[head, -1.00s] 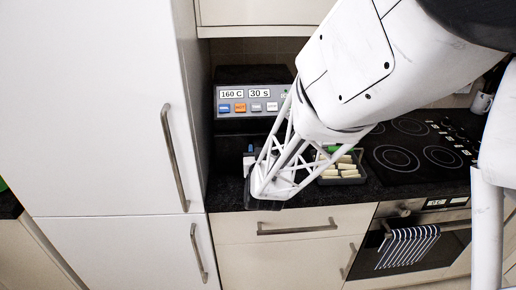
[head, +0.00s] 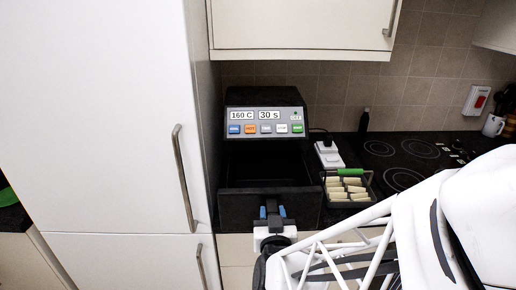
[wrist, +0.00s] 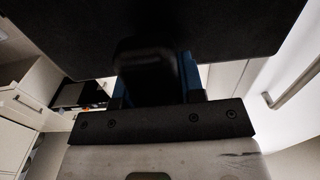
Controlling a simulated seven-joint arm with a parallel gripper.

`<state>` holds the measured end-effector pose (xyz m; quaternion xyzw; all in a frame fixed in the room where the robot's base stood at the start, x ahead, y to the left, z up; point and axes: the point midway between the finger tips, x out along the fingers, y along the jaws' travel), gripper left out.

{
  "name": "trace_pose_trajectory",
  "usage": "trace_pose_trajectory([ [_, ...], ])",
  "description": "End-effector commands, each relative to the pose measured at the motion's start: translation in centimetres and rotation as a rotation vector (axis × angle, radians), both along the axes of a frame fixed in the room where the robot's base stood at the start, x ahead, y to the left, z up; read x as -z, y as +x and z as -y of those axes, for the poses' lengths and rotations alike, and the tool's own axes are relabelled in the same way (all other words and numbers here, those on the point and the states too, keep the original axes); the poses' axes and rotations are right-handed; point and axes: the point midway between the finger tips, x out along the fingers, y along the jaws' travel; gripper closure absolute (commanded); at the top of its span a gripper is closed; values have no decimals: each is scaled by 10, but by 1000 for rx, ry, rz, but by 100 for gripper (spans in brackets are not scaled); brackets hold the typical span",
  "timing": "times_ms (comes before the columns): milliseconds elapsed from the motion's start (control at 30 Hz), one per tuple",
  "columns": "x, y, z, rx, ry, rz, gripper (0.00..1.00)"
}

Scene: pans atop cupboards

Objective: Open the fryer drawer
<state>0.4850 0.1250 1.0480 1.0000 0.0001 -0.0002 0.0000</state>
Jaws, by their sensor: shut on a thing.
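The black fryer (head: 262,97) stands on the counter, with a panel reading 160 C and 30 S above coloured buttons. Its drawer (head: 238,205) is pulled out toward me, and a dark open cavity shows behind its front. My gripper (head: 272,212) is at the middle of the drawer front, with blue-padded fingers shut on the drawer handle. In the wrist view, the dark handle (wrist: 148,72) sits between the blue pads, under the black underside of the drawer (wrist: 200,25).
A basket of pale sticks with a green handle (head: 347,186) stands right of the drawer. A white socket block (head: 328,154) is behind it, and a black hob (head: 400,160) lies further right. A tall white cupboard (head: 100,120) closely borders the fryer's left side.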

Motion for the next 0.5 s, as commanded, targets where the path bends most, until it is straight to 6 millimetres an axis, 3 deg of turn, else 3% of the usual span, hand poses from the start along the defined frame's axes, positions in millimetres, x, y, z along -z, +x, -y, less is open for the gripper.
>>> trace_pose_trajectory([
  [200,-2,-34,-1,-1,2,4,100],
  [500,-1,-55,0,0,0,3,100],
])
